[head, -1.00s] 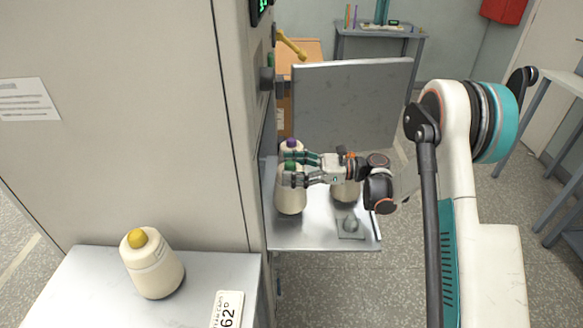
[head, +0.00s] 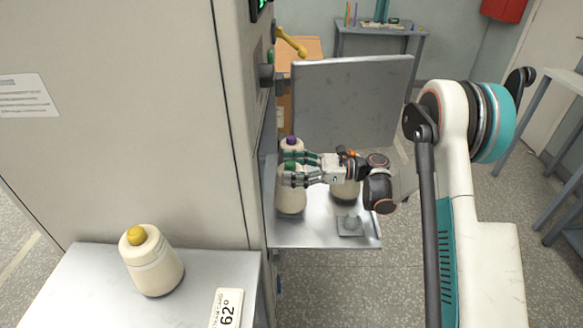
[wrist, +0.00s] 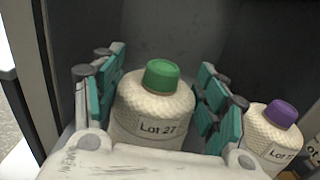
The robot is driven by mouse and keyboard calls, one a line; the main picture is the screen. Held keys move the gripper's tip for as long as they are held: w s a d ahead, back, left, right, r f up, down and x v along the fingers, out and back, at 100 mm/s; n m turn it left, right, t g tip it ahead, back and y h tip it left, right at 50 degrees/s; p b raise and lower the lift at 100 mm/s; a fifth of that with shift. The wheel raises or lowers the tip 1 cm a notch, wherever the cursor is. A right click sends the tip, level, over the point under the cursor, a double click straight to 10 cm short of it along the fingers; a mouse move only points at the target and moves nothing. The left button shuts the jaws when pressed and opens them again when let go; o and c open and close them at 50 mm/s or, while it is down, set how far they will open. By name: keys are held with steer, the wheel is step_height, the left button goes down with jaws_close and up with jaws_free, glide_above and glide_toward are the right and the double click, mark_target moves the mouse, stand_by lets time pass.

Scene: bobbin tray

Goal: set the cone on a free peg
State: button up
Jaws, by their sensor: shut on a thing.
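The cream cone with a green top (head: 290,202) is at the left part of the metal tray (head: 310,236), by the machine. My gripper (head: 287,170) is shut on this cone, with fingers on both sides of its upper body. In the wrist view the cone (wrist: 152,112) reads "Lot 27" and looks upright between the teal finger pads (wrist: 160,92). Its base is hidden, so I cannot tell whether it rests on a peg. A bare peg (head: 349,223) on a square base shows at the tray's front right.
A purple-topped cone (head: 291,144) stands behind the held one; it also shows in the wrist view (wrist: 270,133). Another cone (head: 345,193) is under my wrist. An upright metal panel (head: 350,100) backs the tray. A yellow-topped cone (head: 152,265) stands on the front-left table.

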steer(key=shift+f, duration=0.75)
steer(key=o, duration=1.8)
step_height(320, 180, up, 10)
steer(key=shift+f, duration=0.1)
